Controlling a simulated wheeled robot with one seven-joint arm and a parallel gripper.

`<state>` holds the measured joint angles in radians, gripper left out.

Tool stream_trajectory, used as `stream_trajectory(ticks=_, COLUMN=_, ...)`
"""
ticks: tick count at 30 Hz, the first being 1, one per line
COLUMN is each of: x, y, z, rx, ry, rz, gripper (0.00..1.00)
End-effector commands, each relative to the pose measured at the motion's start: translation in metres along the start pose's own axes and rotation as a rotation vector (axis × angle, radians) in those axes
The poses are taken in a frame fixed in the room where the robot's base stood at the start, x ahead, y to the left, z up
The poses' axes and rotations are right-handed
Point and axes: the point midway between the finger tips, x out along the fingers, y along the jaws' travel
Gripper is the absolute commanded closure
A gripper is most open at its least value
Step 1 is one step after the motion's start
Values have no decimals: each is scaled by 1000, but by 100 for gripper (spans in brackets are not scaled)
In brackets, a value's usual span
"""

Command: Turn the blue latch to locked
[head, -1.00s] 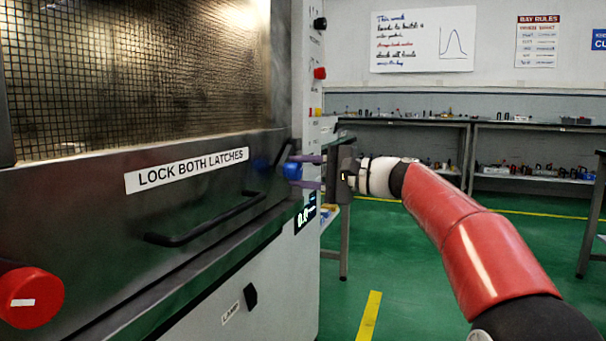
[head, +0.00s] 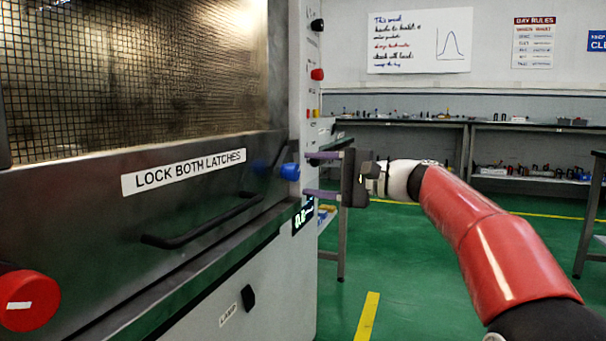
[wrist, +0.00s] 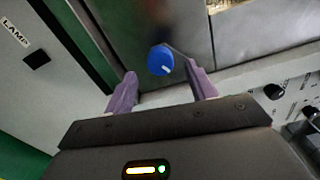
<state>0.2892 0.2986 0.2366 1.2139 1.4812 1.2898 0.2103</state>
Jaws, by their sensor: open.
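The blue latch (head: 289,171) is a round blue knob at the right end of the dark door front. In the wrist view, the blue latch (wrist: 160,60) shows a short white mark slanting across its face. My gripper (head: 313,175) is open just right of the latch, its purple fingers spread one above the other. The fingertips look apart from the knob. In the wrist view, my gripper (wrist: 163,80) has one finger on each side of the knob in the picture, with nothing held between them.
A red knob (head: 30,301) with a white mark is at the door's left. A black door handle (head: 205,224) sticks out below the "LOCK BOTH LATCHES" label (head: 184,172). Small controls (head: 317,74) line the right panel. Green floor (head: 420,280) is open to the right.

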Motion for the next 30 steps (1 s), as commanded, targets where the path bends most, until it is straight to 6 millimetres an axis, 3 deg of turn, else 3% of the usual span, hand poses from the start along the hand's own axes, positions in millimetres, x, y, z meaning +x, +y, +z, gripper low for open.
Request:
stream_trajectory(ticks=3, x=-22, y=-1, z=0, rx=1, ry=3, rz=-1, gripper=44)
stream_trajectory(ticks=7, x=-36, y=0, z=0, rx=2, ry=1, rz=0, gripper=44)
stream_trajectory(ticks=21, x=-38, y=4, z=5, rx=-5, ry=5, rz=23, gripper=44)
stream_trajectory(ticks=23, x=-35, y=14, z=14, rx=-14, ry=19, rz=70, gripper=44)
stream_trajectory(ticks=26, x=-30, y=46, z=39, rx=-50, ry=66, rz=219, gripper=44)
stream_trajectory(ticks=30, x=-46, y=117, z=89, rx=-151, ry=154, rz=521, gripper=44)
